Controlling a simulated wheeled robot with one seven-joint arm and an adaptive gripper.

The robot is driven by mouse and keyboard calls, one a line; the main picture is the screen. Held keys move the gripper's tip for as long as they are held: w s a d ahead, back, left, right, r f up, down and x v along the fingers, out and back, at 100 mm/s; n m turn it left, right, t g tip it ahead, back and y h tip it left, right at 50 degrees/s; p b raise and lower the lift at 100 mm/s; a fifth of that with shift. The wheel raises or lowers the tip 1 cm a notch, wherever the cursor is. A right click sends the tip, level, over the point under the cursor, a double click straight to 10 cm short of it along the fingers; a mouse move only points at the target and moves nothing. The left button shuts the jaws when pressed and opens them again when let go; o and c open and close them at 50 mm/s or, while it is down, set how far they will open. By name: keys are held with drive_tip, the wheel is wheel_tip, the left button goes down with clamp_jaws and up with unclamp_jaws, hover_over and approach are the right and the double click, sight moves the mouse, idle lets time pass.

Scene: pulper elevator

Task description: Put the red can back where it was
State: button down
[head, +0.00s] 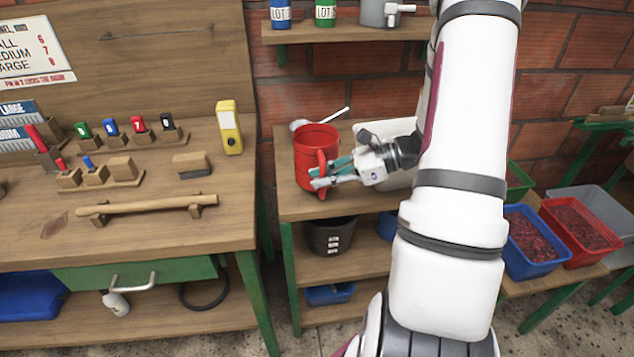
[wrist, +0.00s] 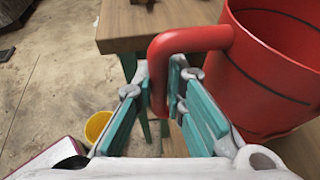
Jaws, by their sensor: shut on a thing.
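The red can (head: 312,150) is an open-topped red vessel with a side handle, at the left end of the small wooden bench beside the main workbench. It looks upright, at or just above the bench top; I cannot tell whether it touches. My gripper (head: 322,175) is at its right front side, with teal finger pads around the handle. In the wrist view, the red can (wrist: 275,75) fills the upper right, and the handle comes down between the pads of my gripper (wrist: 165,105). My gripper is shut on the handle. The inside of the can looks empty where visible, with a dark line around it.
A white scoop or ladle (head: 320,120) lies behind the can. A light container (head: 400,178), partly hidden by my arm, stands to its right. A shelf (head: 340,33) with cups hangs above. A yellow device (head: 229,128) stands on the left workbench (head: 240,210), across a narrow gap.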

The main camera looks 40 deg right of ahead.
drive_tip(key=shift+w+d+f, duration=0.1)
drive_tip(key=shift+w+d, duration=0.1)
drive_tip(key=shift+w, duration=0.5)
drive_tip(key=shift+w+d+f, duration=0.1)
drive_tip(key=shift+w+d, duration=0.05)
drive_tip(key=shift+w, duration=0.55)
drive_tip(key=shift+w+f, duration=0.2)
drive_tip(key=shift+f, duration=1.5)
drive_tip(key=shift+f, duration=0.2)
drive_tip(key=c, duration=1.6)
unclamp_jaws()
drive_tip(key=shift+c, duration=0.2)
drive_tip(key=shift+r, duration=0.1)
